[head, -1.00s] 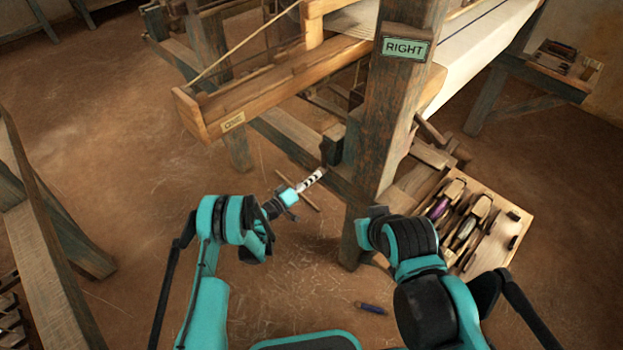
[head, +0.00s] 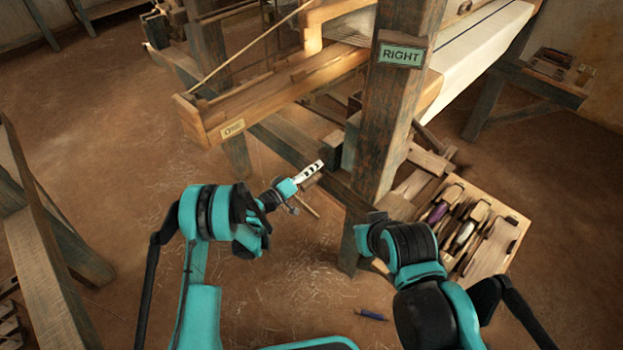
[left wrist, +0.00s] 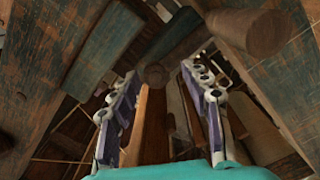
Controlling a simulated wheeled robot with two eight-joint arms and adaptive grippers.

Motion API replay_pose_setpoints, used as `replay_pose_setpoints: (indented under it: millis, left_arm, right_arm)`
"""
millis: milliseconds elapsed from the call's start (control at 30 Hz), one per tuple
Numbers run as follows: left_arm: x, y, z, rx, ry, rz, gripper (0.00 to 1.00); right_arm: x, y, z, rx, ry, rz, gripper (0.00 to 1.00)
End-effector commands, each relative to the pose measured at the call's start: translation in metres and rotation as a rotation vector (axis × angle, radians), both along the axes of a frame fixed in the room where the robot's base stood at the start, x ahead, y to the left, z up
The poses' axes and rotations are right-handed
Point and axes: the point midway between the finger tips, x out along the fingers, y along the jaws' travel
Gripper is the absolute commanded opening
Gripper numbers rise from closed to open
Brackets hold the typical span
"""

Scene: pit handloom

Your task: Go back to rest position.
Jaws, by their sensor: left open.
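My left gripper (head: 309,171) reaches out past the middle of the head view, beside the loom post (head: 394,120) marked RIGHT and close to the loom's lower beam. In the left wrist view its two fingers (left wrist: 162,105) stand apart with nothing held between them. Wooden loom parts show beyond and around the fingers there, close by. I cannot tell whether the fingers touch any of them. My right arm is folded in front of the loom post's foot at lower right. Its gripper fingers do not show.
A wooden tray (head: 498,258) with shuttles, one holding purple thread (head: 437,212), lies right of the post. A small blue object (head: 372,315) lies on the floor. A bench (head: 45,260) stands at left. Open dirt floor lies between the bench and the loom.

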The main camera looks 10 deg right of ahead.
Motion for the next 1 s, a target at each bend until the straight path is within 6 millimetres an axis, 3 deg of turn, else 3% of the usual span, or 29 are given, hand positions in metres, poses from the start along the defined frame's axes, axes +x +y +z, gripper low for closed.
replay_pose_setpoints:
  millis: [200, 733, 867, 1000]
  left_arm:
    - [0.000, 0.000, 0.015, 0.002, 0.000, 0.000, 0.48]
    - [0.001, 0.000, 0.018, 0.008, 0.001, 0.001, 0.48]
    - [0.002, 0.005, 0.038, 0.053, 0.009, 0.002, 0.48]
    - [-0.004, 0.019, 0.079, 0.162, 0.030, 0.008, 0.48]
  right_arm:
    - [0.000, 0.000, 0.000, 0.000, 0.000, 0.000, 0.00]
    - [0.000, 0.000, -0.001, 0.000, 0.000, 0.000, 0.00]
    - [0.000, 0.000, -0.001, 0.000, 0.000, 0.000, 0.00]
    - [0.000, 0.000, 0.000, 0.000, 0.000, 0.000, 0.00]
